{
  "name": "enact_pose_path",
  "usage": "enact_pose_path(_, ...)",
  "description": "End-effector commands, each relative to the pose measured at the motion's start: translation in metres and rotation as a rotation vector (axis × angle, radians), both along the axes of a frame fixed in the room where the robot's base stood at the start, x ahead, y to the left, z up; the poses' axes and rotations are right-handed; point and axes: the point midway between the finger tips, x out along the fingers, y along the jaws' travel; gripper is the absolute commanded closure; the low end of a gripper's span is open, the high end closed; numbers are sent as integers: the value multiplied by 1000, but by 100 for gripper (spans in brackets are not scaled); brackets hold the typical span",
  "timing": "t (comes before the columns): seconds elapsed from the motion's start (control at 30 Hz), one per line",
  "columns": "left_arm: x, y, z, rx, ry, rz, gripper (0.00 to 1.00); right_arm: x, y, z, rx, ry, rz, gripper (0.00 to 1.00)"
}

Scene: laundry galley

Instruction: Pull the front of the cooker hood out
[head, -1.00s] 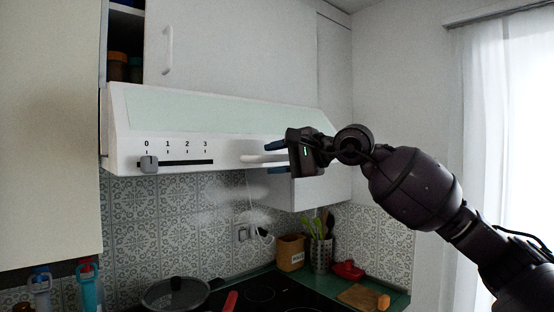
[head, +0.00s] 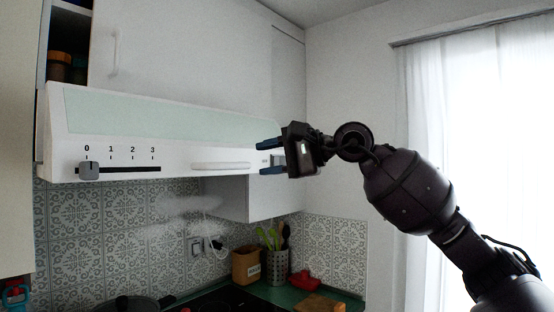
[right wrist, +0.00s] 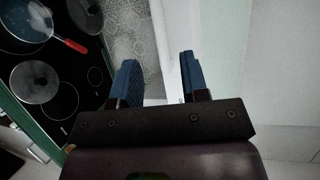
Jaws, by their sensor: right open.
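The cooker hood (head: 140,125) is a white unit with a pale green sloping top, under the wall cupboards. Whether the fingers touch the hood cannot be told. My left gripper is not in view.
Below are a dark hob with pans (right wrist: 36,82), a utensil pot (head: 277,266), a wooden box (head: 246,265) and a red item (head: 305,281) on the green worktop. A closed cupboard (head: 190,50) is above. A curtained window (head: 470,150) is at right.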

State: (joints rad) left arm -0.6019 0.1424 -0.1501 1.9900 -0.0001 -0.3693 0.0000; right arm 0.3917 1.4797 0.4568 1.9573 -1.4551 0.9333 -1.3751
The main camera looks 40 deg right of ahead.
Motion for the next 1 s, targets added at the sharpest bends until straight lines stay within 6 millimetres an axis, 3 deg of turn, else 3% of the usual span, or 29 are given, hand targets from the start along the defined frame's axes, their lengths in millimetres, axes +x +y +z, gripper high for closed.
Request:
enact_pose_path(0.3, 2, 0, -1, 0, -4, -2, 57, -15, -8, 3, -1, 0, 0, 59)
enact_pose_path(1.0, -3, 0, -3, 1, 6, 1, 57, -16, -8, 3, 22, 10, -5, 59)
